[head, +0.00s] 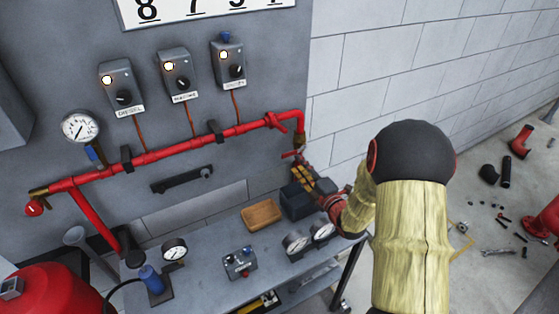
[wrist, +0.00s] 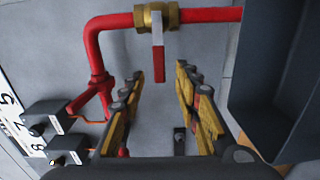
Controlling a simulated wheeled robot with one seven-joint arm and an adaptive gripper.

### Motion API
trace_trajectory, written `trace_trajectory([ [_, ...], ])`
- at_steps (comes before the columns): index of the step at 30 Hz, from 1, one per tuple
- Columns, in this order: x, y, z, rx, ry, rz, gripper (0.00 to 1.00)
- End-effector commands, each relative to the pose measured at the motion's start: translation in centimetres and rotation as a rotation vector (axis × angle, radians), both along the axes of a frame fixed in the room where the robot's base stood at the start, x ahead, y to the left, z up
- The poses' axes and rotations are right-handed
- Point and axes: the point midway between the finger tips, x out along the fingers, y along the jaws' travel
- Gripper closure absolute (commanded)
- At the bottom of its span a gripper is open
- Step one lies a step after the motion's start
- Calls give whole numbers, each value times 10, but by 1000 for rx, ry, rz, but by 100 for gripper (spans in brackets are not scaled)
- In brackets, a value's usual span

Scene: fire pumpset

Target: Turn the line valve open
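The line valve shows in the wrist view as a brass body (wrist: 156,16) on a red pipe, with a red lever (wrist: 158,58) standing across the pipe. In the head view its brass part (head: 300,140) is on the pipe's drop at the right, and the red lever (head: 291,154) sticks out just below. My gripper (wrist: 159,75) is open, with the lever's end between or just beyond its two yellow-and-black fingers. I see no clear contact. In the head view my gripper (head: 297,170) is just below the valve, partly hidden by my arm.
A red pipe (head: 170,150) runs along the grey panel, under several switch boxes (head: 176,75). A bench (head: 200,262) below holds gauges, a wooden tray (head: 262,214) and a dark box (head: 297,202). A large dark shape (wrist: 280,70) fills the wrist view's right side.

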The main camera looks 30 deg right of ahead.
Motion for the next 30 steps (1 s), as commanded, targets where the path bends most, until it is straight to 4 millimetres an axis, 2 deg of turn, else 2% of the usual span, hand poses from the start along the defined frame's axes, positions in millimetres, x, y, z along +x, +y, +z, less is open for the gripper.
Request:
trace_trajectory([
  [5, 8, 0, -1, -10, -17, 7, 67],
  [12, 45, 2, -1, -11, -18, 8, 67],
  [18, 69, 3, -1, -9, -16, 6, 67],
  [30, 76, 2, 0, -8, -15, 4, 67],
])
